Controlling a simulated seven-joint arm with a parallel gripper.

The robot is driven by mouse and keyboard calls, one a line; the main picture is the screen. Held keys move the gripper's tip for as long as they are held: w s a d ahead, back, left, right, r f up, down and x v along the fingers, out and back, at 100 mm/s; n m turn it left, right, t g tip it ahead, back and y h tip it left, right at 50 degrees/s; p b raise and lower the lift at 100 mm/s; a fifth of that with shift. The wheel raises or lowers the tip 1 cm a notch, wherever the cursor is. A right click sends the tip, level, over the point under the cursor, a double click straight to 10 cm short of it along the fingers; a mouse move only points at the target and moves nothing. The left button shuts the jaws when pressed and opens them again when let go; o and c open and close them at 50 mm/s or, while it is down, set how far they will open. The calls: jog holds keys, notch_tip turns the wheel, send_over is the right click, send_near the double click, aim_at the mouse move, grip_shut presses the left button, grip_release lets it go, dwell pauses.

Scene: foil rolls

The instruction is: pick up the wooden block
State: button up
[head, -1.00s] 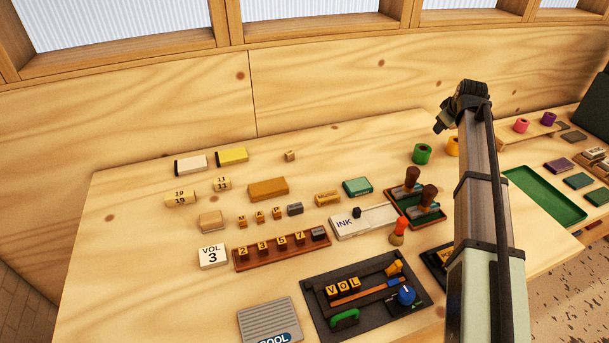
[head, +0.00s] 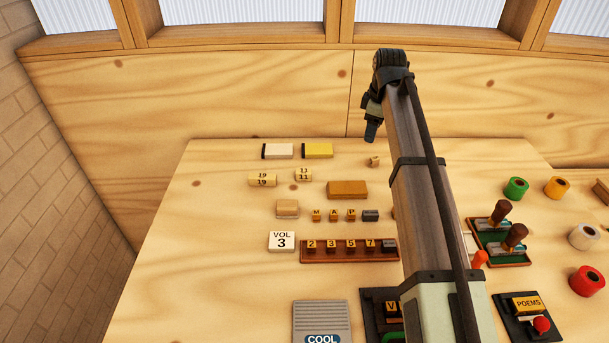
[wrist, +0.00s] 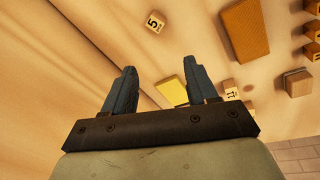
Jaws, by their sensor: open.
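Three block-like wooden things show in the head view, and I cannot tell which one is meant. A small wooden cube (head: 374,162) lies near the back of the table; it shows a 5 in the wrist view (wrist: 155,22). A larger orange-brown block (head: 347,190) lies in front of it, and shows at the top of the wrist view (wrist: 245,30). A pale block (head: 287,208) lies further left, at the right edge of the wrist view (wrist: 298,82). My gripper (head: 371,132) is raised above the table's back edge, fingers apart and empty in the wrist view (wrist: 160,68).
A white block (head: 278,151) and a yellow block (head: 317,150) lie at the back left. A wood wall (head: 240,95) stands behind the table. My arm hides part of the table.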

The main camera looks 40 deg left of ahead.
jog(key=s+a+r+n+g+h, duration=0.1)
jog(key=s+a+n, duration=0.1)
jog(key=s+a, duration=0.5)
jog(key=s+a+r+n+h, duration=0.1)
jog(key=s+a+r+n, duration=0.15)
jog(key=s, duration=0.75)
send_over(304, 171)
notch_tip(304, 171, down, 9)
jog(key=shift+s+d+r, duration=0.1)
jog(key=shift+s+d, duration=0.05)
jog(key=shift+a+f, duration=0.2)
jog(key=shift+f, duration=2.65)
jog(key=shift+c, duration=0.4)
grip_shut()
jog(key=shift+r, duration=0.1)
